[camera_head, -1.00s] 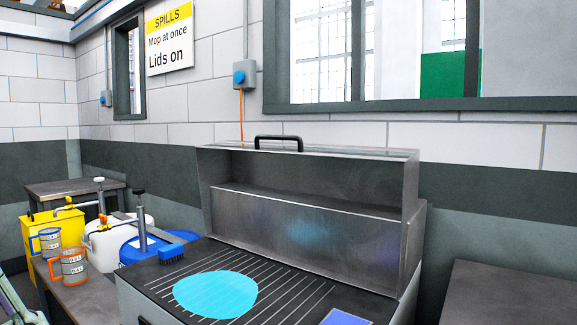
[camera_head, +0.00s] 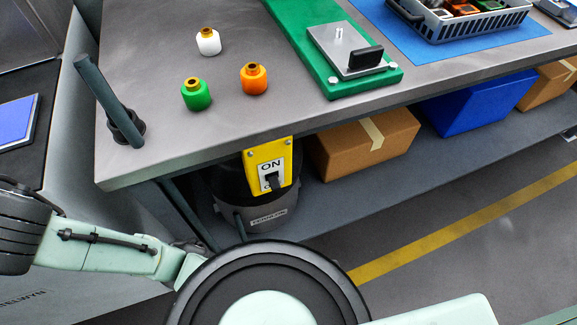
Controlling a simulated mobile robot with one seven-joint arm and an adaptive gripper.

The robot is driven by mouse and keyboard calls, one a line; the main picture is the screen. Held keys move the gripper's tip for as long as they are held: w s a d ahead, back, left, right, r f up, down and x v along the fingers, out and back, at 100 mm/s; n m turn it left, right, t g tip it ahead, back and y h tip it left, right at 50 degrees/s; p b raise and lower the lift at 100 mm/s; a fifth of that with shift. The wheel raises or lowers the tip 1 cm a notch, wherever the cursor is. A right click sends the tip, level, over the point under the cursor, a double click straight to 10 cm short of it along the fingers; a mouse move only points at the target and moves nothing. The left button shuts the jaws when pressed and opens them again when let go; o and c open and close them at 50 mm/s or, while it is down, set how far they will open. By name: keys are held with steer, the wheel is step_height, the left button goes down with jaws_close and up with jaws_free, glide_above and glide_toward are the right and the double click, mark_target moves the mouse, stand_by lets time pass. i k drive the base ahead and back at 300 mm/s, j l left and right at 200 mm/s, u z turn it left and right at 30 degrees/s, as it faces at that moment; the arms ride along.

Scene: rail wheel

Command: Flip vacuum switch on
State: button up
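The vacuum switch is a yellow box (camera_head: 286,158) on the front edge of the workbench. Its white plate reads "ON" at the top, and a black toggle (camera_head: 273,182) sits at the lower part, covering most of the lower marking. The toggle appears to point down, away from "ON". The vacuum (camera_head: 265,219), a dark canister with a grey labelled band, stands under the bench below the switch. My pale green arm crosses the bottom of the view in front of it. My gripper is not visible, and nothing of mine visibly touches the switch.
The grey workbench (camera_head: 160,110) carries white, green and orange capped bottles, a green board (camera_head: 300,38) with a metal plate, and a grey basket (camera_head: 470,22). A dark post (camera_head: 103,95) stands at its left corner. Cardboard boxes (camera_head: 365,142) and a blue bin (camera_head: 478,103) sit below.

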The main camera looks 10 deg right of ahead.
mark_target(274, 183)
steer(key=k+j+z, duration=0.25)
steer(key=k, duration=0.9)
steer(key=i+l, duration=0.05)
steer(key=l, duration=0.05)
